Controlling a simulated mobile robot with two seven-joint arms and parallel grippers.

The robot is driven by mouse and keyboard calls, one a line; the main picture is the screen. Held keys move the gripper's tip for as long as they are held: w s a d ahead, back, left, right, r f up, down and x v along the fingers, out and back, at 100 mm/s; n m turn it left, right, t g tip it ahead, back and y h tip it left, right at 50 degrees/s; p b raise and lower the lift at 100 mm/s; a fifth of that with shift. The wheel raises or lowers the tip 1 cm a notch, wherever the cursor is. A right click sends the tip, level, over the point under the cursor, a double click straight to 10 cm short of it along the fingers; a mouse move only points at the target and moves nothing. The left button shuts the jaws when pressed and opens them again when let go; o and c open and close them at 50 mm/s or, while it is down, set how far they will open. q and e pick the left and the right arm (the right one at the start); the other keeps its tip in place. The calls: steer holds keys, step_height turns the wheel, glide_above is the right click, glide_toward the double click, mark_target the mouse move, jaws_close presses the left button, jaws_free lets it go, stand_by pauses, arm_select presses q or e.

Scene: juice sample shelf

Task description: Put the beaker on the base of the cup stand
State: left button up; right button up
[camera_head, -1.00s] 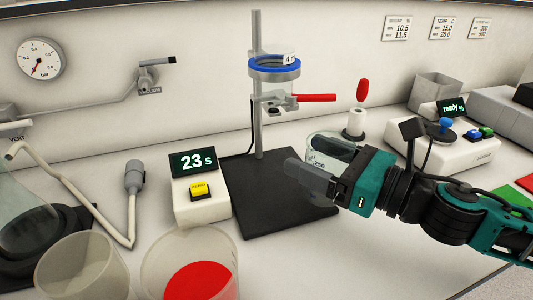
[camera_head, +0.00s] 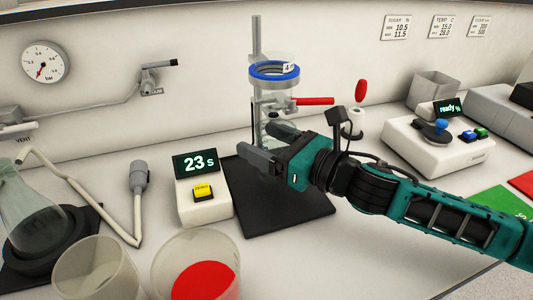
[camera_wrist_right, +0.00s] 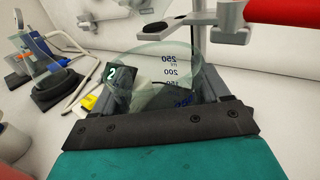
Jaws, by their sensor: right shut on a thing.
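The clear glass beaker (camera_wrist_right: 168,72) with dark volume marks is between the fingers of my right gripper (camera_head: 270,148), which is shut on it. In the head view the beaker (camera_head: 290,123) is partly hidden behind the fingers. The cup stand has a black flat base (camera_head: 285,210), a grey post and a blue-rimmed ring (camera_head: 279,71) at the top. Gripper and beaker are over the back part of the base, near the post and below the ring. I cannot tell whether the beaker's bottom touches the base. My left gripper is out of view.
A red-handled valve (camera_head: 315,101) juts right below the ring, close above the beaker. A timer (camera_head: 202,190) reading 23 s stands left of the base. A cup with red contents (camera_head: 197,270) and an empty cup (camera_head: 95,268) stand in front. The base's front is clear.

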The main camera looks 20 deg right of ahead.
steer(key=shift+f+b, duration=0.55)
steer(key=shift+f, duration=1.25)
steer(key=o, duration=1.1)
steer(key=shift+r, duration=0.25)
steer(key=shift+s+d+f, duration=0.15)
steer(key=shift+s+d, duration=0.1)
steer(key=b+v, duration=0.1)
steer(key=v, duration=0.5)
steer(key=shift+b+v, duration=0.45)
steer(key=shift+v, duration=2.25)
